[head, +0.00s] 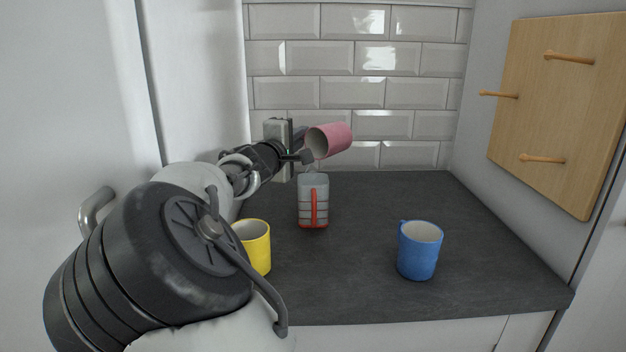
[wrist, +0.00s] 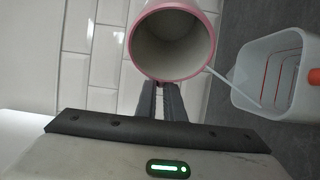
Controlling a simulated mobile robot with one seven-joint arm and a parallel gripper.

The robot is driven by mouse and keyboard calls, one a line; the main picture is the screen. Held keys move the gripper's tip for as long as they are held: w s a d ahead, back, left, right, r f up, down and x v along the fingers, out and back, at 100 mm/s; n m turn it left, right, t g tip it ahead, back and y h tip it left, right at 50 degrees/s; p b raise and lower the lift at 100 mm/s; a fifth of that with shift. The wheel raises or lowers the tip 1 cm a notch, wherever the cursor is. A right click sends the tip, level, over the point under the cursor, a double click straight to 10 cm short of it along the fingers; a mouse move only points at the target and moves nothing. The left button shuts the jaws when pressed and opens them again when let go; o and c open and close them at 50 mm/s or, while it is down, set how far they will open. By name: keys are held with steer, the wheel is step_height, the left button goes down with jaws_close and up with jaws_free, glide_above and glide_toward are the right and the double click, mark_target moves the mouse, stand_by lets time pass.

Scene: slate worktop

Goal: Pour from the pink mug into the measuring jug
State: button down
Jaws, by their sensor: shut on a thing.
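The pink mug (head: 336,139) is held in the air by my gripper (head: 307,156), tilted with its mouth toward the lower left, above the measuring jug. The measuring jug (head: 306,213) stands upright on the worktop, clear-walled with a red handle and base. In the wrist view my gripper's fingers (wrist: 160,100) are shut on the pink mug (wrist: 214,22), whose pale inside faces the camera. A thin pale stream runs from the mug's rim into the measuring jug (wrist: 241,88) in the wrist view. The mug's handle is hidden.
A yellow mug (head: 259,250) stands at the left, partly behind my arm. A blue mug (head: 418,254) stands at the right on the slate worktop (head: 350,295). A wooden board with pegs (head: 535,95) is on the right wall. The worktop between the jug and blue mug is clear.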

steer(key=shift+r, duration=0.15)
steer(key=shift+w+d+f+m+g+y, duration=0.25)
steer(key=shift+w+d+f+g, duration=0.1)
steer(key=shift+f+g, duration=0.2)
steer(key=shift+w+d+f+m+g+y, duration=0.25)
steer(key=shift+d+f+g, duration=0.15)
steer(key=shift+g, duration=0.25)
steer(key=p, duration=0.2)
steer(key=shift+r+p, duration=0.15)
steer(key=shift+p, duration=0.2)
steer(key=shift+w+f, duration=0.1)
steer(key=shift+f, duration=0.3)
